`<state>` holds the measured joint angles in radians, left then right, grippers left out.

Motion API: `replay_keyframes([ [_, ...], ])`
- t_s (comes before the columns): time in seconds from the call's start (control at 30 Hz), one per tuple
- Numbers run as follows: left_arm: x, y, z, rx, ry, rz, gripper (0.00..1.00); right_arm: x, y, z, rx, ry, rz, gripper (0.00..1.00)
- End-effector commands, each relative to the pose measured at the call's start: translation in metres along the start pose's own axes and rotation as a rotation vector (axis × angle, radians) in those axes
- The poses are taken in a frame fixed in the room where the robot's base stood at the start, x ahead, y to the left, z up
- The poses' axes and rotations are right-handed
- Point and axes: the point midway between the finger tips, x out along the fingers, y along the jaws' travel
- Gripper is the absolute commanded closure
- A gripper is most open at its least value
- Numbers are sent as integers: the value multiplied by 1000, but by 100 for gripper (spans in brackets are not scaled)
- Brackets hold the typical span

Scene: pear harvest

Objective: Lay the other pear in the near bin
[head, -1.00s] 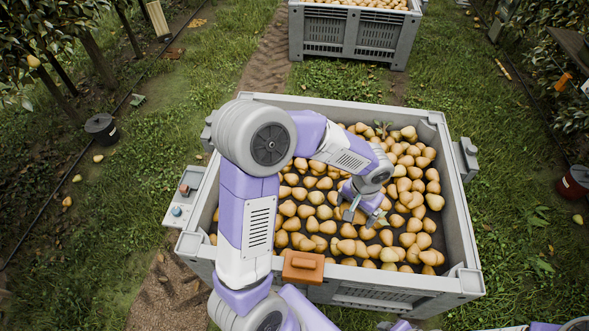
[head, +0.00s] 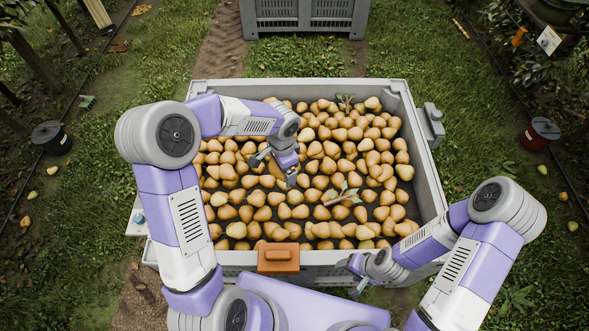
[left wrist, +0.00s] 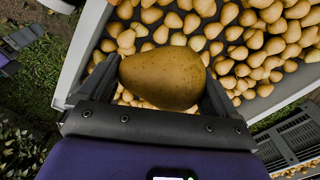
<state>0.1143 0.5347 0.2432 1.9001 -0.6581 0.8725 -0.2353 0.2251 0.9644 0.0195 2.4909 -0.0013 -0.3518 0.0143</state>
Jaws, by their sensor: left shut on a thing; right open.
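The near bin (head: 428,190) is a grey crate full of yellow-brown pears, in the middle of the head view. My left gripper (head: 274,170) is over the left-middle of its pears. In the left wrist view, my left gripper (left wrist: 160,92) is shut on a large brown-yellow pear (left wrist: 162,76), which lies crosswise between the two dark fingers. The bin's pears show beyond and below it. In the head view the held pear is mostly hidden by the gripper. My right gripper (head: 357,281) is open and empty, just outside the bin's front wall, at the right.
An orange-brown block (head: 278,257) sits on the bin's front rim. Leafy twigs (head: 343,193) lie among the pears. A second grey bin (head: 305,14) stands farther back. Dark buckets (head: 51,137) and (head: 539,133) stand on the grass at either side.

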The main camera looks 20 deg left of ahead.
Motion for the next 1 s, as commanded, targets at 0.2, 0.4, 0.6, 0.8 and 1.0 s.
replay_keyframes([
  [0.2,30,-14,-20,424,0,0,45,14,5,-1,0,0,0,37],
  [0.4,55,-26,-36,809,1,0,45,25,9,-1,-1,0,0,37],
  [0.6,81,-38,-51,1189,4,-2,45,35,13,-2,-1,0,0,37],
  [0.8,109,-49,-64,1562,9,-1,45,46,17,-2,-1,0,0,37],
  [1.0,134,-58,-74,1892,15,-2,45,55,20,-3,-1,0,0,37],
])
